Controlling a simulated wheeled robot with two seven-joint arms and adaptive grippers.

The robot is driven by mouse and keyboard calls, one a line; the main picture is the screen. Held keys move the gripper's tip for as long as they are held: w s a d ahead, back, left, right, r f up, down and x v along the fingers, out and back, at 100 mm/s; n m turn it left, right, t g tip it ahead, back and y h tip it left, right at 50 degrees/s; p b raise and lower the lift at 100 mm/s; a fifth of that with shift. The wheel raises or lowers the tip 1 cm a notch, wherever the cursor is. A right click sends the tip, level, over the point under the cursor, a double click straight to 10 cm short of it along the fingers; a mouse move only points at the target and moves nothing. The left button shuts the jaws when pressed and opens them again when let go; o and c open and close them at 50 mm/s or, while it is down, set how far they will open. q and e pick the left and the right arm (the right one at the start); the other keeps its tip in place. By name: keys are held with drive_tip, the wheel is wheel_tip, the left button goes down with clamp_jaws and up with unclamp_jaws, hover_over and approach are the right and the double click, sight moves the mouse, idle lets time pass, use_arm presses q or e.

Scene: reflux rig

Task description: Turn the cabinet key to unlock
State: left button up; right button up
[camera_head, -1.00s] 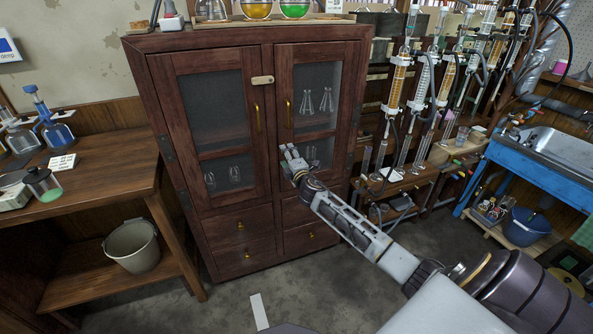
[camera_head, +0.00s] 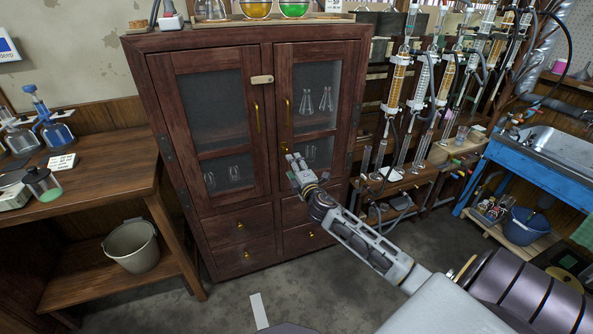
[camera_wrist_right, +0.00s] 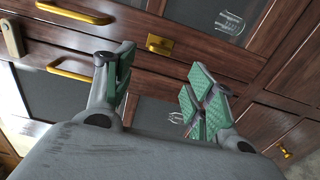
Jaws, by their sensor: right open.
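The dark wooden cabinet (camera_head: 262,190) has two glazed doors, shut, with long brass handles. A small brass key piece (camera_head: 283,147) shows on the right door's inner frame, below its handle (camera_head: 288,112). In the right wrist view the brass key (camera_wrist_right: 160,44) sits on its plate, ahead of the gap between the fingers. My right gripper (camera_head: 296,161) is just below and right of the key in the head view. In the wrist view the gripper (camera_wrist_right: 160,85) is open with green pads apart, empty, and does not touch the key. My left gripper is not in view.
A wooden bench (camera_head: 110,180) with bottles and a beaker stands left, a bucket (camera_head: 132,246) on its lower shelf. Glass columns (camera_head: 420,90) and a blue sink stand (camera_head: 540,165) are at right. Flasks stand on the cabinet top. The floor before the cabinet is open.

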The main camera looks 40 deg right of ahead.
drive_tip(key=shift+v, duration=0.85)
idle(0.8)
